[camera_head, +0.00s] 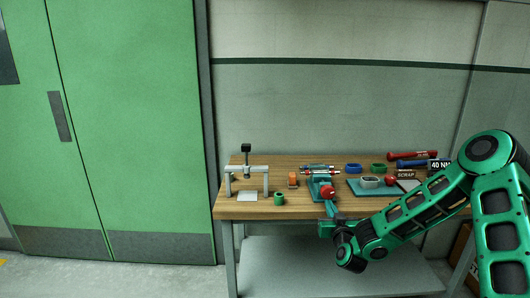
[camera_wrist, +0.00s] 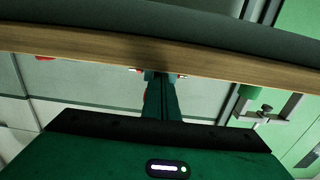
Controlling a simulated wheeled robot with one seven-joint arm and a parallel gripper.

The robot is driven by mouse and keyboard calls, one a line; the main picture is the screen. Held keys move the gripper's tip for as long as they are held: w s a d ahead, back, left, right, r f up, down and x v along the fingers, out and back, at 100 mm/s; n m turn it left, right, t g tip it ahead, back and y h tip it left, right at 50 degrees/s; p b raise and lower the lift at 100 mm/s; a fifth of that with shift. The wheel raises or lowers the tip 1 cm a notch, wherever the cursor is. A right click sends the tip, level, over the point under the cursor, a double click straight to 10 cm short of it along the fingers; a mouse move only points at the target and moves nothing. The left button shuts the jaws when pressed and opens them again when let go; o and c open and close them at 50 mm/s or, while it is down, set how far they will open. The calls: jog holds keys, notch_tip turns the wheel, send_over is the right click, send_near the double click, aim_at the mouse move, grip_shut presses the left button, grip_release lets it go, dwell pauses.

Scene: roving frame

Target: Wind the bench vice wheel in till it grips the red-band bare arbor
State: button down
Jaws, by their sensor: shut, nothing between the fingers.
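The teal bench vice (camera_head: 316,186) stands at the front edge of the wooden workbench. Its red wheel (camera_head: 327,192) faces the front. A silver arbor (camera_head: 318,171) with red near its end lies across the top of the vice; whether the jaws touch it is too small to tell. My gripper (camera_head: 330,208) is shut and empty, just in front of and below the wheel; contact cannot be told. In the wrist view my gripper (camera_wrist: 161,100) points toward the bench edge, with small bits of red beside the fingers. The wheel is mostly hidden there.
On the workbench (camera_head: 240,210), a small press frame (camera_head: 246,178), a green ring (camera_head: 279,199) and an orange piece (camera_head: 293,180) stand left of the vice. A teal tray (camera_head: 356,189), a blue ring (camera_head: 353,168) and a SCRAP box (camera_head: 405,175) lie right. My arm crosses the bench's right front.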

jog(key=shift+a+r, duration=0.2)
jog(key=shift+a, duration=0.15)
dwell(0.7)
jog(key=shift+f, duration=0.1)
jog(key=shift+f, duration=0.35)
jog(key=s, duration=0.6)
jog(key=shift+f, duration=0.1)
jog(key=w, duration=0.6)
jog(key=shift+d+r, duration=0.2)
jog(key=shift+d, duration=0.05)
dwell(0.9)
jog(key=shift+r, duration=0.2)
dwell(0.7)
